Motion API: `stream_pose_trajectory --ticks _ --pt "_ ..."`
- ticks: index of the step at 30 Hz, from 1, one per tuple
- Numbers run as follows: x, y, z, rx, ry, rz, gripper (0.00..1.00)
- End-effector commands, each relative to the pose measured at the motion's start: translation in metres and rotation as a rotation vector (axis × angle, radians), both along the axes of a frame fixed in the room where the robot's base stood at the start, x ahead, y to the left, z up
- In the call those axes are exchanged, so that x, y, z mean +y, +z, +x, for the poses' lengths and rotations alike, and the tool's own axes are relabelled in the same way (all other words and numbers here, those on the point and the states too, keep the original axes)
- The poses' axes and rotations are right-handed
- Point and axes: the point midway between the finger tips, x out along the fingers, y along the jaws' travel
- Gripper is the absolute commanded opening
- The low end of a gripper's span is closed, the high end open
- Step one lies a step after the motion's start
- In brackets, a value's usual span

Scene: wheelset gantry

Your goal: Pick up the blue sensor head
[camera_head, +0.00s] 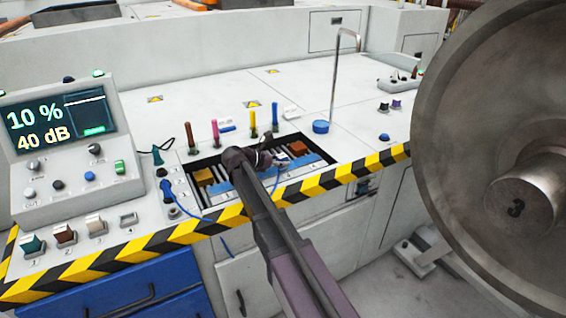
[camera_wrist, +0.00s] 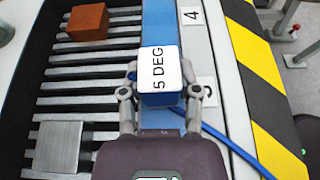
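The blue sensor head (camera_wrist: 160,78), a small block with a white top marked "5 DEG", sits over a blue strip (camera_wrist: 160,20) in the slatted tray. A blue cable (camera_wrist: 222,142) runs from its side toward the lower right. My gripper (camera_wrist: 160,72) has one finger on each side of the head, close to its faces. I cannot tell whether the fingers press on it. In the head view my gripper (camera_head: 262,160) is low over the bench tray (camera_head: 196,163), and my arm hides much of the head there.
An orange block (camera_wrist: 87,22) and a grey block (camera_wrist: 60,148) lie on the slats beside the gripper. Several coloured probes, such as a yellow one (camera_head: 253,122), stand behind the tray. A bent metal rod (camera_head: 334,80) rises behind it. A large wheel (camera_head: 490,130) stands at the right.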

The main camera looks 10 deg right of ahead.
Motion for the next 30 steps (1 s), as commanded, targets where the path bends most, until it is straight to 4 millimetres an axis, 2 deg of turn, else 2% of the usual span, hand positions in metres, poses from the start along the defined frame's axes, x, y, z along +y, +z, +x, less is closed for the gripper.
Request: stream_pose_trajectory --ticks 17,30 --pt "0.0 0.004 0.0 0.0 0.0 0.001 0.0" --pt "0.0 0.035 0.0 0.0 0.0 0.001 0.0"
